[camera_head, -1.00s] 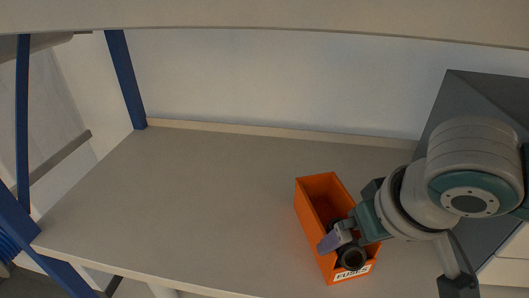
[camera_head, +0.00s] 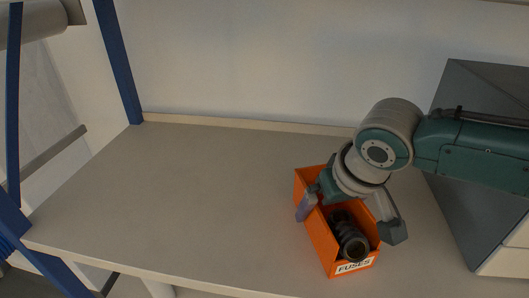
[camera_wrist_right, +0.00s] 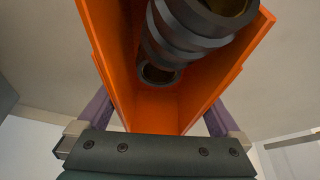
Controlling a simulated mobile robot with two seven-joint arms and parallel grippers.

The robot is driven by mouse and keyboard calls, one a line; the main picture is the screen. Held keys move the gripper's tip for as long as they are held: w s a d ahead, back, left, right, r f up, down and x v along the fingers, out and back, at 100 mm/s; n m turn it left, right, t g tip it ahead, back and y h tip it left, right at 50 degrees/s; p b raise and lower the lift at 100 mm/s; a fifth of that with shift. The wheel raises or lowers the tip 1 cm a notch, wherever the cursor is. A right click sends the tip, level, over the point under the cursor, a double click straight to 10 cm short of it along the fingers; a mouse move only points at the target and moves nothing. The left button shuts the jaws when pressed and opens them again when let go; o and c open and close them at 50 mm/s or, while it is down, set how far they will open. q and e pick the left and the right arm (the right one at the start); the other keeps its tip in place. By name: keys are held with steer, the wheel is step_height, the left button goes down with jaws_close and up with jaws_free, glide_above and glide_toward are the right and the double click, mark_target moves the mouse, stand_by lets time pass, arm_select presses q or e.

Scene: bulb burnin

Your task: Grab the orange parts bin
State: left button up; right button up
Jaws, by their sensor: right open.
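The orange parts bin (camera_head: 321,238) stands on the shelf board, right of its middle, with a white "FUSES" label on its near end. Dark ribbed parts (camera_head: 349,240) lie inside it; they also show in the right wrist view (camera_wrist_right: 190,35). Contact cannot be told. My left gripper is out of view.
The shelf board (camera_head: 190,205) is bare left of the bin. A dark grey cabinet (camera_head: 465,190) stands close on the right. Blue uprights (camera_head: 117,60) bound the left end, and a pale wall (camera_head: 250,60) is behind.

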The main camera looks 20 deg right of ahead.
steer(key=c, duration=1.1)
steer(key=shift+r, duration=0.1)
steer(key=shift+c, duration=0.2)
